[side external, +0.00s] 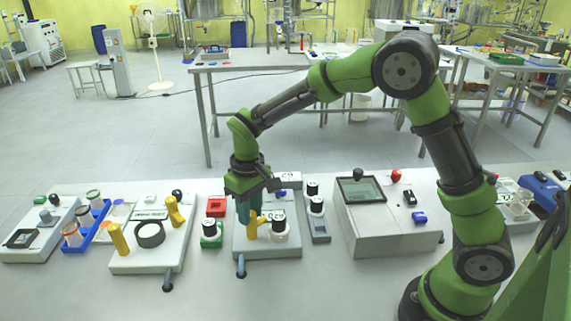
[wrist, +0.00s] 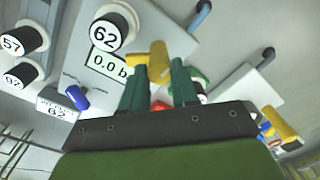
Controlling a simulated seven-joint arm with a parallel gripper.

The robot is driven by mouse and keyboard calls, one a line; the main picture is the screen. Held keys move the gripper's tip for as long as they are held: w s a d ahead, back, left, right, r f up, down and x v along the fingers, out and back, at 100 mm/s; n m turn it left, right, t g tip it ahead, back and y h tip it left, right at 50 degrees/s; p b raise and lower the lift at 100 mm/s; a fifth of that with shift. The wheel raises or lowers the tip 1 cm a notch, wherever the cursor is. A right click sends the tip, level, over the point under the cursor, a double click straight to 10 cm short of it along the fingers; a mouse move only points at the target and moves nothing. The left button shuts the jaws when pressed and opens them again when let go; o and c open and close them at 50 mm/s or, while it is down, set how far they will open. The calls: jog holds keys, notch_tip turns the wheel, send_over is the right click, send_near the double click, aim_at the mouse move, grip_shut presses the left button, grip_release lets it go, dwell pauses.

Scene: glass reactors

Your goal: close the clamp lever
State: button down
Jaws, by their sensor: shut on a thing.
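The yellow clamp lever (side external: 253,227) stands on the pale grey station in the middle of the bench. It also shows in the wrist view (wrist: 159,60), with its tip reaching down between the fingers. My gripper (side external: 248,212) points down over that station, its two green fingers on either side of the lever. In the wrist view my gripper (wrist: 159,88) is shut on the lever. A black-capped vessel marked 62 (side external: 279,226) sits right beside the lever; it also shows in the wrist view (wrist: 113,27). The lever's far side is partly hidden by the fingers.
A similar station (side external: 152,257) with two yellow levers stands to the left. A green-based capped vessel (side external: 211,236) and a red holder (side external: 216,206) are close on the left. A rack with capped vessels (side external: 319,232) and a large screen box (side external: 385,232) stand to the right.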

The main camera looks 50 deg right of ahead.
aim_at(253, 213)
jog(key=m, duration=0.3)
jog(key=shift+m, duration=2.1)
jog(key=c, duration=0.8)
grip_release()
jog(key=shift+c, duration=0.2)
notch_tip(253, 213, up, 17)
jog(key=shift+s+d, duration=0.25)
jog(key=shift+d, duration=0.05)
